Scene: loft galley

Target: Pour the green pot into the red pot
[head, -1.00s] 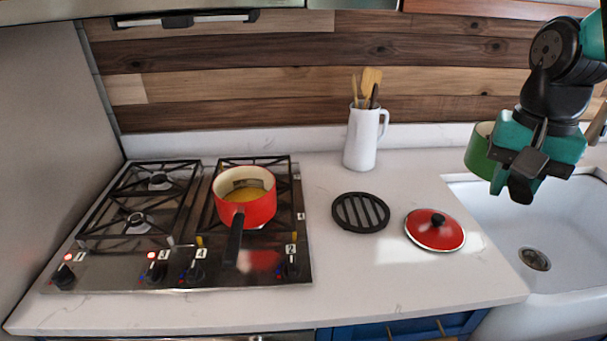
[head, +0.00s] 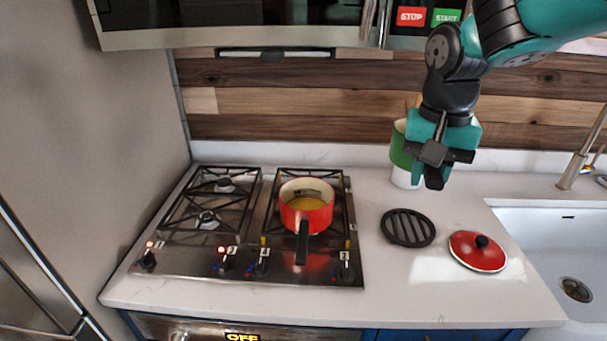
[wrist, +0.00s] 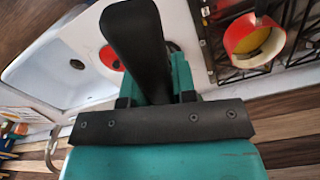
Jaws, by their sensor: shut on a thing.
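The green pot (head: 400,152) is held in the air by my gripper (head: 433,168). The gripper is shut on it, apparently at the handle, which it mostly hides. The pot looks about upright; its inside is barely visible. It hangs in front of the white pitcher, right of the red pot and above its level. The red pot (head: 307,218) stands upright on the right-hand grate of the cooktop, with yellow-orange contents and its black handle toward the front. The wrist view also shows the red pot (wrist: 235,36); the green pot's body cannot be made out there.
The white pitcher (head: 403,180) with utensils is largely hidden behind the green pot. A black trivet (head: 408,228) and a red lid (head: 478,252) lie on the counter. The sink (head: 545,235) is at right. A microwave (head: 240,22) overhangs the cooktop (head: 190,262).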

